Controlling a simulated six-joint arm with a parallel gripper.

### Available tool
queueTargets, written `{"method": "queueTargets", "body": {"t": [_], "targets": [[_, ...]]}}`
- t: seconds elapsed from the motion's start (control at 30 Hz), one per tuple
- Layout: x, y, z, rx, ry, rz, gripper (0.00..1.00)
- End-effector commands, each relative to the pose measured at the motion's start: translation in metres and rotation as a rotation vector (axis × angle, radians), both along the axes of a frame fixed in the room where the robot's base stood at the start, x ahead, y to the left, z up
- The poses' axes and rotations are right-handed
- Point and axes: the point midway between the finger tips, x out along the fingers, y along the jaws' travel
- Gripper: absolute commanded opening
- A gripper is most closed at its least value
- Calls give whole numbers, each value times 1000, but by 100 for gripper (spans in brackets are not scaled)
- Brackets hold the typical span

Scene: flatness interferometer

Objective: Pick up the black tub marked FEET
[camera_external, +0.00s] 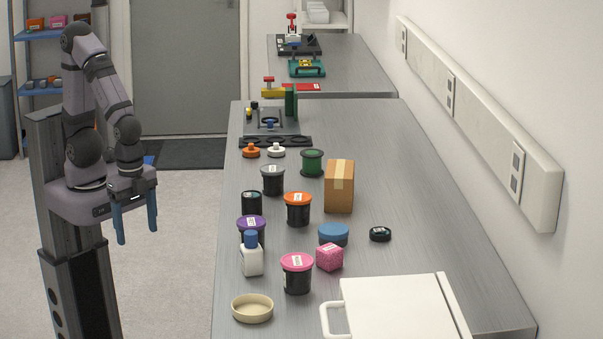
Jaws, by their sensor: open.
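Several black tubs stand upright on the long grey bench (420,200). One has a grey lid (272,181), one an orange lid (297,210), one a purple lid (251,224) and one a pink lid (297,274). The labels are too small to read, so I cannot tell which is marked FEET. My gripper (137,234) has two blue fingers pointing down, apart and empty. It hangs over the floor, left of the bench and clear of every tub.
A white bottle (251,260) partly hides the purple-lidded tub. A pink box (329,257), a blue round container (333,234), a cardboard box (339,187) and a green spool (312,163) stand nearby. A beige dish (252,309) is at the front. The bench's right side is mostly clear.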

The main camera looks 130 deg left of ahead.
Motion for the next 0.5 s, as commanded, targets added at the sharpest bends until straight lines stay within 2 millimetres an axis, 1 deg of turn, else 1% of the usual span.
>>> {"method": "queueTargets", "body": {"t": [0.23, 0.33, 0.43, 0.47, 0.5], "targets": [[0, 0, 0, 0, -1, 0, 73], [4, 2, -1, 1, -17, 6, 73], [18, 6, -2, 3, -70, 24, 73], [24, 7, -3, 4, -94, 31, 73], [35, 11, -3, 6, -133, 43, 73]]}}
